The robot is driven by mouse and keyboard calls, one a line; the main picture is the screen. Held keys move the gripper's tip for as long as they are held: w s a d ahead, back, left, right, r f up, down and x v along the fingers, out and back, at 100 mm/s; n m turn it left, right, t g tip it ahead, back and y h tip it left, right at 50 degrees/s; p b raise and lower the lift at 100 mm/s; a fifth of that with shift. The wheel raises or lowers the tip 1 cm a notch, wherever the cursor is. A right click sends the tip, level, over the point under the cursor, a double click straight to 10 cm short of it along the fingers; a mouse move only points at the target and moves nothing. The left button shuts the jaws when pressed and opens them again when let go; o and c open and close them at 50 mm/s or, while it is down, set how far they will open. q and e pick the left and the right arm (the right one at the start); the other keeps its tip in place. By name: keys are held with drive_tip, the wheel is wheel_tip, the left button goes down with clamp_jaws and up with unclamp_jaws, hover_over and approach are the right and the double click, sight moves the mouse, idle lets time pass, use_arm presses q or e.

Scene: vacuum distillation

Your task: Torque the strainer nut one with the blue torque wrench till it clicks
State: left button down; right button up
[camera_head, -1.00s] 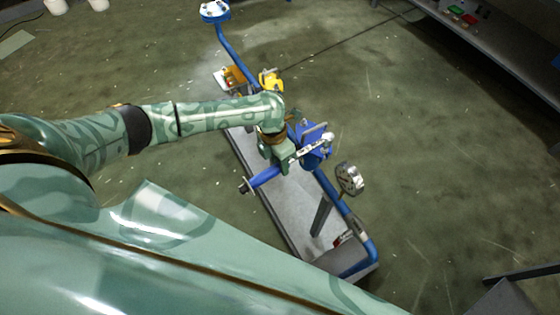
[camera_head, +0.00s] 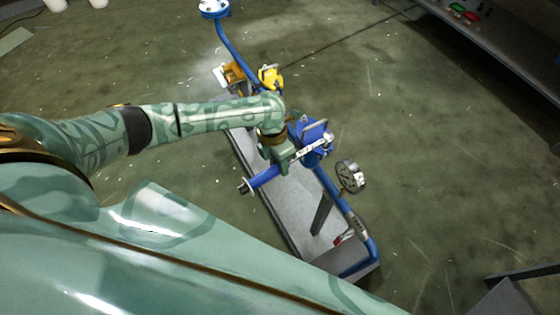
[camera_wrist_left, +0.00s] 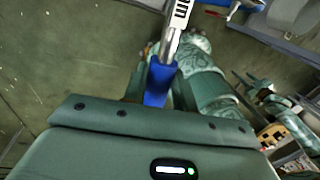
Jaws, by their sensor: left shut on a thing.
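The blue torque wrench (camera_head: 264,177) has a blue grip and a bright metal shaft. My left gripper (camera_head: 282,158) is shut on its grip, and the grip's end sticks out at the lower left. The shaft reaches up and right to the blue strainer (camera_head: 312,130) on the pipe. The wrench head lies over or beside the strainer; I cannot tell whether it is seated on nut one, which I cannot make out. In the left wrist view the blue grip (camera_wrist_left: 159,84) sits between the fingers, with the shaft running up out of frame.
A grey skid (camera_head: 290,215) carries the blue pipe (camera_head: 330,190), a round gauge (camera_head: 351,176) right of the wrench, and a yellow part (camera_head: 270,77) behind my left arm. A grey bench (camera_head: 490,55) stands at the upper right. The green floor around the skid is mostly clear.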

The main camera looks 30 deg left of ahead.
use_arm(q)
drive_tip(key=shift+f+b, duration=0.45)
drive_tip(key=shift+f, duration=0.15)
drive_tip(key=shift+w, duration=0.15)
idle(0.3)
drive_tip(key=shift+w+a+m+b, duration=0.35)
drive_tip(key=shift+a+m+b, duration=0.05)
drive_tip(key=shift+a+b, duration=0.15)
drive_tip(key=shift+w+a+m+b, duration=0.3)
drive_tip(key=shift+a+m+b, duration=0.15)
drive_tip(key=shift+a, duration=0.1)
drive_tip(key=shift+w+a+f+m+g+b, duration=0.1)
drive_tip(key=shift+w+a+m+g+b, duration=0.2)
drive_tip(key=shift+w+a+m+b, duration=0.7)
drive_tip(key=shift+s+d, duration=0.1)
drive_tip(key=shift+s, duration=0.1)
